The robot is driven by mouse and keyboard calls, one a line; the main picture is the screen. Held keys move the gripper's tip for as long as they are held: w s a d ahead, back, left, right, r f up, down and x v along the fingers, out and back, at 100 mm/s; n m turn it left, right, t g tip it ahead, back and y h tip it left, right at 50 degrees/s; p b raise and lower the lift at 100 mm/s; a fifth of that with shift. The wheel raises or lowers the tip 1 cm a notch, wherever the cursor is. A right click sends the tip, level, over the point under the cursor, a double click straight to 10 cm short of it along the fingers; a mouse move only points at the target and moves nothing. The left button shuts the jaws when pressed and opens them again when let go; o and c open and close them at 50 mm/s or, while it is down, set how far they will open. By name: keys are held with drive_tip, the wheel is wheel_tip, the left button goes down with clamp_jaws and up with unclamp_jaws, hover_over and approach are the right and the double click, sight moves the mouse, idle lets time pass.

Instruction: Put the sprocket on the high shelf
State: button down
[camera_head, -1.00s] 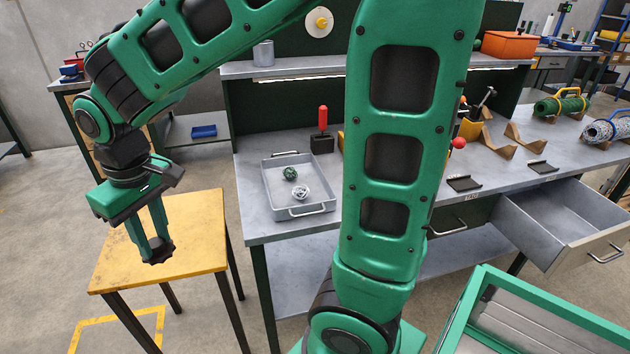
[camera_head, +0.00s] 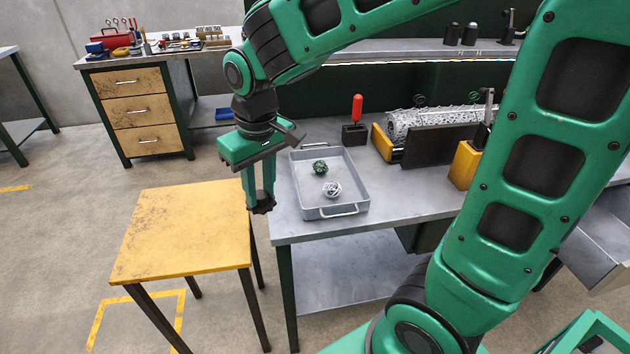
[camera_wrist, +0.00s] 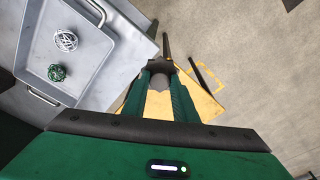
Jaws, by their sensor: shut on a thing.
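My gripper (camera_head: 259,192) points down, its fingers shut on a small dark toothed piece, the sprocket (camera_head: 263,206). It hangs over the right edge of the yellow table in the picture, beside the workbench's left end. In the wrist view the sprocket (camera_wrist: 159,82) shows dark between the green fingertips, partly hidden by them. The high shelf (camera_head: 425,52) runs grey along the back of the workbench above its top, partly hidden by my arm.
A grey tray (camera_head: 347,200) with a green and a white wire ball stands on the workbench (camera_head: 300,228). A red-handled tool (camera_head: 357,108), a mesh roll (camera_head: 430,122) and a yellow block (camera_head: 465,165) stand farther along. Dark cylinders (camera_head: 453,35) stand on the shelf. The yellow table (camera_head: 185,230) is bare.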

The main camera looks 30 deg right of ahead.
hover_over(280, 204)
drive_tip(key=f, duration=0.7)
drive_tip(key=shift+s, duration=0.35)
drive_tip(key=shift+f, duration=2)
drive_tip(key=c, duration=1.4)
unclamp_jaws()
drive_tip(key=shift+f, duration=0.1)
drive_tip(key=shift+c, duration=0.2)
